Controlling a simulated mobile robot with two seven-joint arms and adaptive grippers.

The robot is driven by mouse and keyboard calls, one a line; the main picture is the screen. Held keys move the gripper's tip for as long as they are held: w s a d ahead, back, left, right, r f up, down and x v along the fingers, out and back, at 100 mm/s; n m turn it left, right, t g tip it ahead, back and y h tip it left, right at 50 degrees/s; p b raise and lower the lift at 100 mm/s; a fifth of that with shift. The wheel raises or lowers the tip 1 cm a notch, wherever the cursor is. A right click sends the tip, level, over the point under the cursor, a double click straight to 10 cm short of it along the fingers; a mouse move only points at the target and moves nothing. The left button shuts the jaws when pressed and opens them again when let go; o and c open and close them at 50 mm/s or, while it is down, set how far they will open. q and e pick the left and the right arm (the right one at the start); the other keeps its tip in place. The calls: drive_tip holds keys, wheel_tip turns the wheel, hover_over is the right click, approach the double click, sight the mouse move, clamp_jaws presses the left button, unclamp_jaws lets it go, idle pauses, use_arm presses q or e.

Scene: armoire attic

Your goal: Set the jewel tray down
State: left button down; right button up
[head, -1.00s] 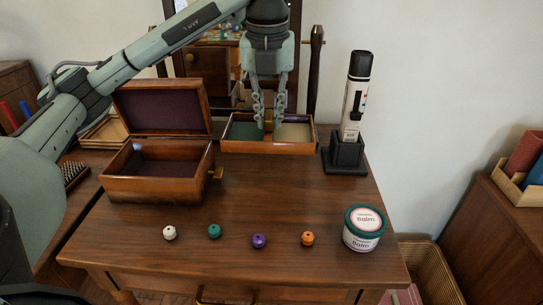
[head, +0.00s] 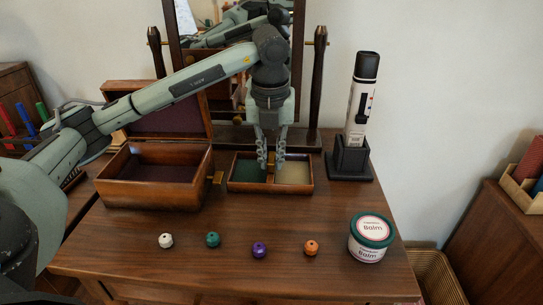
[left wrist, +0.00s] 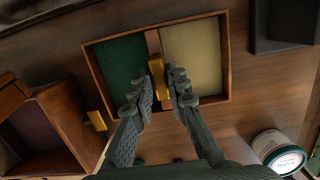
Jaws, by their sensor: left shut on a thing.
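The jewel tray (head: 240,189) is a shallow wooden tray with a green compartment and a cream compartment, split by a divider. It is level at or just above the tabletop (head: 215,218), right of the open jewel box (head: 150,190); I cannot tell whether it touches. My left gripper (head: 270,165) points down, shut on the brass handle (left wrist: 157,78) at the divider. The left wrist view shows the fingers on both sides of the handle and both compartments (left wrist: 228,60) empty. My right gripper is not in view.
A white bead (head: 166,240), green bead (head: 213,239), purple bead (head: 259,250) and orange bead (head: 311,248) line the front. A balm jar (head: 371,238) stands front right. A pen-like device in a dark stand (head: 349,160) is right of the tray. A mirror stands behind.

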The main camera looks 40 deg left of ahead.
sight(272, 160)
use_arm(q)
drive_tip(key=shift+f, duration=0.1)
drive_tip(key=c, duration=1.5)
unclamp_jaws()
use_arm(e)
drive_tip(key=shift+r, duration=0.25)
use_arm(q)
drive_tip(key=r, duration=0.5)
drive_tip(key=r+p, duration=0.1)
drive_tip(key=r, duration=0.1)
drive_tip(key=shift+s+d+r, duration=0.3)
drive_tip(key=shift+s+r, duration=0.05)
drive_tip(key=shift+r, duration=0.05)
drive_tip(key=shift+s+d+r+p, duration=0.15)
drive_tip(key=shift+r+p, duration=0.3)
drive_tip(key=shift+r, duration=0.65)
drive_tip(key=shift+s+d+r+p, duration=0.1)
drive_tip(key=shift+s+r+p, duration=0.25)
drive_tip(key=shift+r, duration=0.75)
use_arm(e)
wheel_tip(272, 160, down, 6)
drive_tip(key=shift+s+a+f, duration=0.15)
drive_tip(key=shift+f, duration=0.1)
use_arm(q)
drive_tip(key=shift+w, duration=0.1)
